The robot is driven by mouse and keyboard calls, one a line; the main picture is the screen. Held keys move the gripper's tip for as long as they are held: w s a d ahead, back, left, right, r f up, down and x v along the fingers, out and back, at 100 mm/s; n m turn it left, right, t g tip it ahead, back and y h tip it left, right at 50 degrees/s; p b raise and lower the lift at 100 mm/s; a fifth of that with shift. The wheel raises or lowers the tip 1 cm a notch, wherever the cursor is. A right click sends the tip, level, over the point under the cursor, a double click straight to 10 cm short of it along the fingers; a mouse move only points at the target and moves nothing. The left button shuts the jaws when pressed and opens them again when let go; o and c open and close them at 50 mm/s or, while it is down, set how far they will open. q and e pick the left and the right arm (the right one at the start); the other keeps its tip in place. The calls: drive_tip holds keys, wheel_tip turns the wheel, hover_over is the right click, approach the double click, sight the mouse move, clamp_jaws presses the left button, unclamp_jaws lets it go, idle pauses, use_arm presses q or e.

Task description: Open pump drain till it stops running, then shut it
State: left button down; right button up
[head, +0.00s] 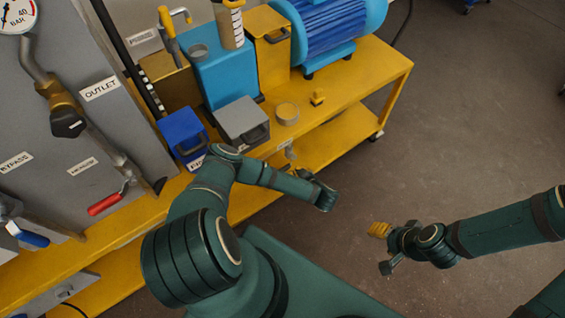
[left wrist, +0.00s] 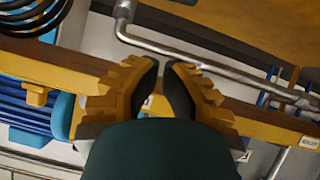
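No part is readably labelled as the pump drain in either view. A blue pump-side motor (head: 325,25) lies at the back of the yellow bench. My left gripper (head: 291,170) is at the front edge of the bench, partly hidden by my own arm. In the left wrist view its two dark-padded fingers (left wrist: 161,80) stand a narrow gap apart, with nothing clearly held between them. A bent silver pipe (left wrist: 205,65) runs beyond the fingertips. My right gripper (head: 379,230) hangs over bare floor, apart from everything; its finger opening is too small to judge.
The yellow bench (head: 375,75) has a lower shelf (head: 325,145). Blue (head: 183,135) and grey (head: 241,121) boxes stand near its front edge. A grey panel at left carries a red-handled valve (head: 104,204) and a blue handle (head: 33,239). The floor (head: 460,130) at right is clear.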

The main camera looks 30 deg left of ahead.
use_arm(q)
drive_tip(key=b, duration=0.3)
hover_over(284, 167)
drive_tip(key=s+d, duration=0.1)
drive_tip(key=s, duration=0.1)
wheel_tip(284, 167, down, 6)
drive_tip(key=shift+w+f+m+b, duration=0.15)
drive_tip(key=shift+f+b, duration=0.2)
drive_tip(key=shift+f, duration=0.15)
drive_tip(key=shift+w+f+m+b, duration=0.15)
drive_tip(key=shift+f+b, duration=0.2)
drive_tip(key=shift+f, duration=0.15)
drive_tip(key=shift+w+a+f, duration=0.1)
drive_tip(key=shift+w+f, duration=0.05)
drive_tip(key=shift+f, duration=0.4)
use_arm(e)
wheel_tip(284, 167, down, 5)
drive_tip(key=shift+r, duration=0.15)
